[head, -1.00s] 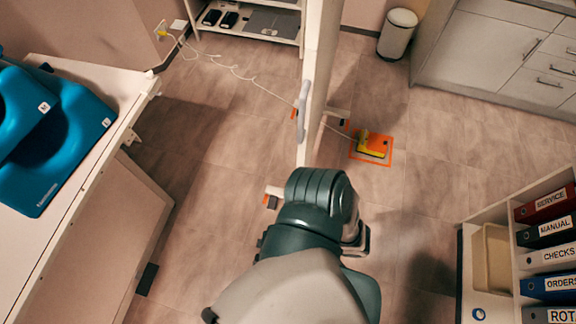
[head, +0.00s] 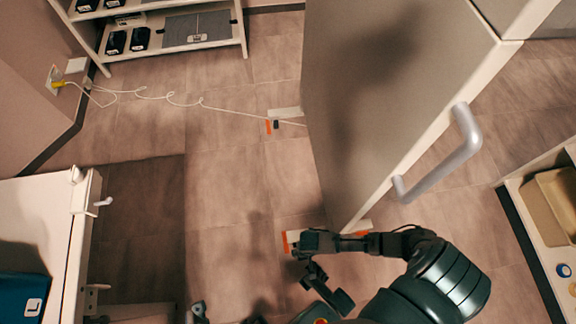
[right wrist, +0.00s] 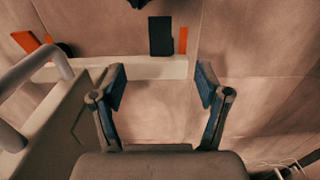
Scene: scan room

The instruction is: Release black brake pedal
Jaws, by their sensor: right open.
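A black brake pedal (right wrist: 160,36) sits beside an orange strip on the pale foot bar (right wrist: 130,67) in the right wrist view. A small black pedal (head: 276,125) with an orange mark shows at the far foot of a tall panel (head: 385,80) in the head view. My right gripper (right wrist: 161,80) is open and empty. The pedal lies beyond its fingertips, apart from them. In the head view the right gripper (head: 303,262) is beside the panel's near foot, partly covering it. Dark parts at the lower edge may be my left gripper; its jaws cannot be made out.
The panel's grey handle (head: 440,155) juts out near my right arm. A white cord (head: 210,105) runs over the floor to a wall socket. A white table (head: 35,215) stands at left, a shelf (head: 165,50) at the back and a cabinet (head: 545,220) at right.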

